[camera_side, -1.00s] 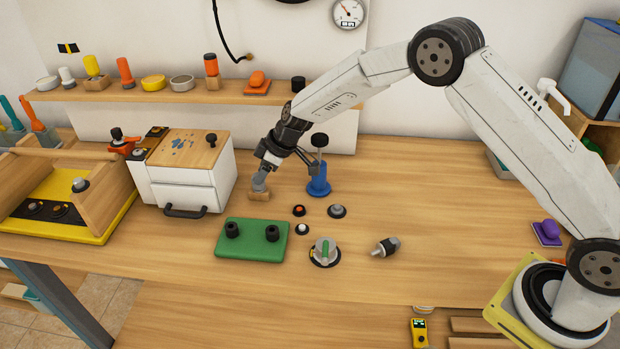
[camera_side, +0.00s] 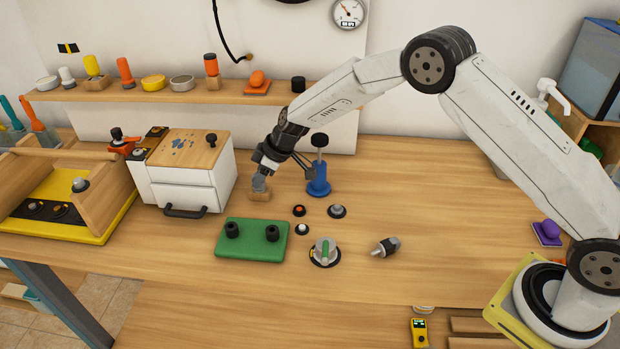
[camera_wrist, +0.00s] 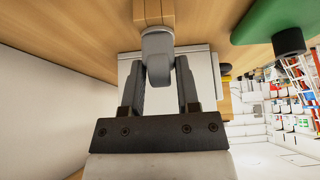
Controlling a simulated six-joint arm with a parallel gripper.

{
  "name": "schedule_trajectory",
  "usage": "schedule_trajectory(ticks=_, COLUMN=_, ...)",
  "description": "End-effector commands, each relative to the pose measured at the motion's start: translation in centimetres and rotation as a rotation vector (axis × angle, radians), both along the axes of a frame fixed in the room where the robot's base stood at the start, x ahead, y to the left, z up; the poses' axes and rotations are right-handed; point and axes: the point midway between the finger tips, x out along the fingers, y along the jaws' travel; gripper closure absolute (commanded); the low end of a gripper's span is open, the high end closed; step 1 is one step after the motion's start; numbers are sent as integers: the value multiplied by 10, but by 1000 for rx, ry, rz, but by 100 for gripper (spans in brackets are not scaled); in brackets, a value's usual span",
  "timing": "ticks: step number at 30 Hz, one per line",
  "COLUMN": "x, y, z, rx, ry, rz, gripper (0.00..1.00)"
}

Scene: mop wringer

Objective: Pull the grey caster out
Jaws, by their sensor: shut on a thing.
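The grey caster (camera_side: 260,184) stands at a small wooden block (camera_side: 259,196) on the table, right of the white drawer box. My gripper (camera_side: 262,174) reaches down from above and is shut on the caster. In the wrist view the caster's rounded grey body (camera_wrist: 157,52) lies between the two dark fingers of my gripper (camera_wrist: 160,75). The caster's lower end meets the block, and how deep it sits is hidden.
The white box (camera_side: 190,180) with a wooden top is close on the left. A blue stand (camera_side: 319,186) with a black knob is close on the right. A green plate (camera_side: 252,246) with two black knobs lies in front.

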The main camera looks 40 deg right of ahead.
Motion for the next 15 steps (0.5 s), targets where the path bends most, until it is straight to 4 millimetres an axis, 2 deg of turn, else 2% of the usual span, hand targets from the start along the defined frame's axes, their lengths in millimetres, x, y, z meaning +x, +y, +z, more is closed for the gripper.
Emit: schedule_trajectory(ticks=15, x=0, y=0, z=5, rx=0, ry=0, rz=0, gripper=100)
